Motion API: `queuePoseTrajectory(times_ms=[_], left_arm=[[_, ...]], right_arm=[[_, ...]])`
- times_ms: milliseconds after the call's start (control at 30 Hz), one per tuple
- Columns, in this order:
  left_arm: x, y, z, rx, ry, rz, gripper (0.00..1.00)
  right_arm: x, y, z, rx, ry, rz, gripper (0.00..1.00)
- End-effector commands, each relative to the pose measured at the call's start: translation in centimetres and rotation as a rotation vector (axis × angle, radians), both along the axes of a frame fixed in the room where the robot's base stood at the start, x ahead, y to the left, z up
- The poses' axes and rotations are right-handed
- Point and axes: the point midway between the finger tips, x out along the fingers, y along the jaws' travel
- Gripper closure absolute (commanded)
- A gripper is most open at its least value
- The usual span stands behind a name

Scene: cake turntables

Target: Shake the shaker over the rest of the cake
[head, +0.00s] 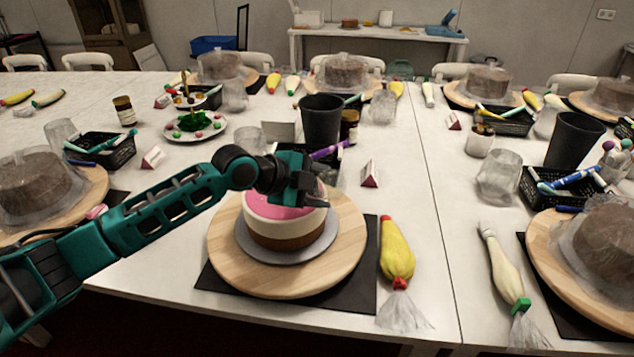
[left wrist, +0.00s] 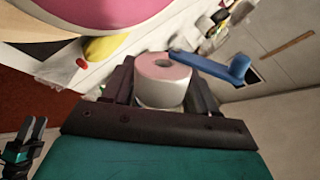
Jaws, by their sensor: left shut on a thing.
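The cake (head: 287,228) has a pink top with a cream edge and a brown lower side. It stands on a grey board on the round wooden turntable (head: 345,255). My left gripper (head: 303,190) is above the back right part of the cake. In the left wrist view it is shut on the shaker (left wrist: 163,80), a white and pinkish cylinder with a dark spot in the middle of its end. The shaker is mostly hidden in the head view. The cake's pink top (left wrist: 120,8) shows at the top left of the wrist view. My right gripper (left wrist: 24,143) shows small at the lower left there.
A yellow piping bag (head: 396,250) lies right of the turntable. A black cup (head: 321,120), a glass and a small card (head: 370,174) stand behind it. Another turntable with a wrapped cake (head: 608,238) is at right. Bare table lies between the piping bags.

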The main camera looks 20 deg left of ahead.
Motion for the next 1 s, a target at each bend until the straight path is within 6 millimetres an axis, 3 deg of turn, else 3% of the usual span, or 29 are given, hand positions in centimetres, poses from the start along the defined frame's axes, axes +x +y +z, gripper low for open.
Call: queuePoseTrajectory(times_ms=[167, 467, 767, 900, 1000], left_arm=[[1.0, 0.1, 0.0, -0.002, -0.002, 0.001, 0.85], [1.0, 0.1, 0.2, -0.079, 0.019, 0.0, 0.85], [1.0, 0.1, 0.4, -0.087, 0.021, 0.0, 0.85], [0.8, -0.5, 1.1, -0.087, 0.02, -0.001, 0.85], [0.9, -0.2, 0.3, -0.085, 0.021, 0.001, 0.85]], right_arm=[[0.0, 0.0, -0.6, 0.0, 0.002, 0.0, 0.57], [-0.1, 0.0, -1.3, -0.001, 0.004, 0.0, 0.57], [-0.1, 0.0, -1.3, -0.001, 0.004, 0.0, 0.57], [-0.1, 0.0, -0.3, -0.001, 0.006, 0.0, 0.57], [0.0, 0.0, -1.0, 0.0, 0.001, 0.0, 0.57]])
